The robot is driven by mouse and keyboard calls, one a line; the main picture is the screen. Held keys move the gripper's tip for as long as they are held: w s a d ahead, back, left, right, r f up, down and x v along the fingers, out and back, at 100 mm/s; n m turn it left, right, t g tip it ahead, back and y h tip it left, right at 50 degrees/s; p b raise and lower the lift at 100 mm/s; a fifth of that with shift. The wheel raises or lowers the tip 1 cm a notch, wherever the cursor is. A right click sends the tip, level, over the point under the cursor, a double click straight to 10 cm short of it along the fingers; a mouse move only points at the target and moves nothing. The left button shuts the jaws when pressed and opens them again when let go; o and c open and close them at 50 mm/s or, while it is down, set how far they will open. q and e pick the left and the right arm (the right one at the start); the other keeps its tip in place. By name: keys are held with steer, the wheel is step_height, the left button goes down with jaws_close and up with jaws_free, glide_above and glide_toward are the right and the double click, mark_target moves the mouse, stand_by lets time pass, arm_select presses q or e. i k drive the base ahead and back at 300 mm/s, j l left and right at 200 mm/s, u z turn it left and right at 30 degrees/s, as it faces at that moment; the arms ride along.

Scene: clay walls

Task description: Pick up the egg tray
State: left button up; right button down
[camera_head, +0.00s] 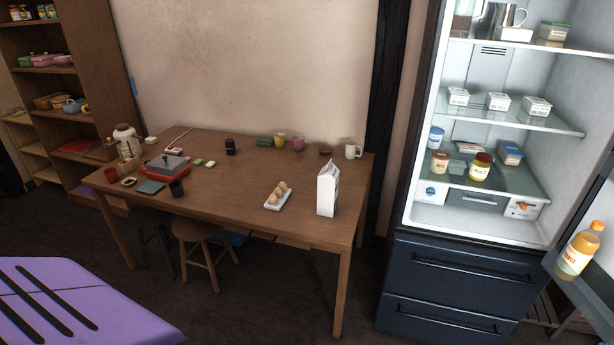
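A small white egg tray (270,207) with several brown eggs (278,192) lies on the wooden table (225,212), near its front edge and right of the middle. A tall white carton (327,190) stands upright just to the right of the tray, apart from it. Neither of my grippers shows in this view.
An open fridge (480,235) with stocked shelves stands right of the table. Two stools (204,250) are partly under the table. Left on the table are a red pan (166,167), cups and jars. A purple surface (95,300) fills the lower left.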

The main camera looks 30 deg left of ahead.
mark_target(275, 201)
steer(key=u, duration=1.3)
steer(key=i+l+u, duration=0.15)
steer(key=i, duration=0.45)
steer(key=i+l+u, duration=0.1)
steer(key=i+l, duration=0.3)
steer(key=i, duration=0.15)
steer(key=i+l+u, duration=0.15)
steer(key=i+l, duration=0.2)
steer(key=i, duration=0.2)
